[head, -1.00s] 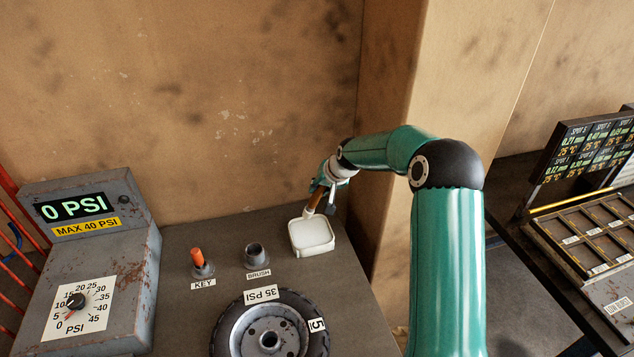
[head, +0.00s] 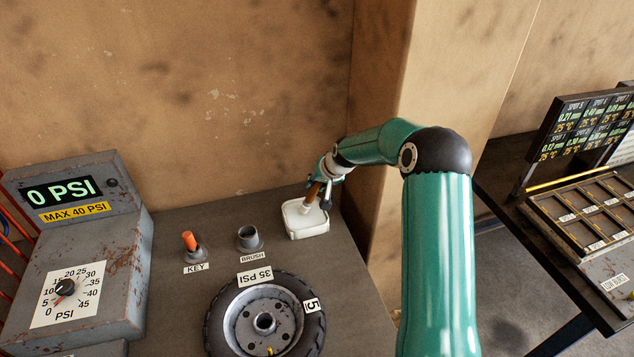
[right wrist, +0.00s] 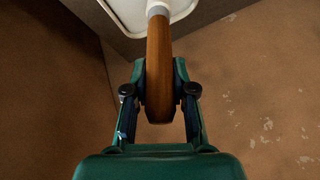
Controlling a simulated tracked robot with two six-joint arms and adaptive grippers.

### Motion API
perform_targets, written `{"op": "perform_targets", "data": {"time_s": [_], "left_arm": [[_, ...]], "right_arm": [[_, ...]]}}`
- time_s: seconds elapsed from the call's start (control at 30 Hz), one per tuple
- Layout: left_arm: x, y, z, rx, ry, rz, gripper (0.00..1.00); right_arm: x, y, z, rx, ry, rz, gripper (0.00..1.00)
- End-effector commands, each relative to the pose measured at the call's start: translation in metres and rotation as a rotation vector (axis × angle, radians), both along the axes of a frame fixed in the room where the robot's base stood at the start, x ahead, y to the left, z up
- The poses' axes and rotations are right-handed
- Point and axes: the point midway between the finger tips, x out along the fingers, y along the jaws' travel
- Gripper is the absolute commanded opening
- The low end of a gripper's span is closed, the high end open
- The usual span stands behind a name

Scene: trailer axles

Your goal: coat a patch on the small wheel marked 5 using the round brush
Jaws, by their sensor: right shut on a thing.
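The small wheel marked 5 (head: 265,318) lies flat on the bench, with a black tyre, a grey hub and labels "35 PSI" and "5". My right gripper (head: 325,190) is shut on the round brush (head: 312,193), gripping its brown wooden handle. The handle also shows in the right wrist view (right wrist: 159,65), between the two fingers. The brush points down at the white square tub (head: 304,219) behind the wheel. Its bristles are hidden, and I cannot tell how deep they are in the tub. My left gripper is not in view.
The empty brush holder (head: 248,239) and the key holder with an orange-handled key (head: 190,242) stand behind the wheel. A grey pressure box (head: 85,250) reading 0 PSI stands at left. A wall and pillar rise behind. A second table with a compartment tray (head: 590,215) is at right.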

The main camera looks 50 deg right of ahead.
Motion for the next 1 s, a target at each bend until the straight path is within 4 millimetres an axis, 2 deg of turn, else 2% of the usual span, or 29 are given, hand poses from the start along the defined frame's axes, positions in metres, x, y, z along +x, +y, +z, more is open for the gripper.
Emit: {"op": "perform_targets", "data": {"time_s": [1.0], "left_arm": [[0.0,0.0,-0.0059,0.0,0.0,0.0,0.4]], "right_arm": [[0.0002,0.0001,-0.0061,0.0,0.0,0.0,0.0]]}}
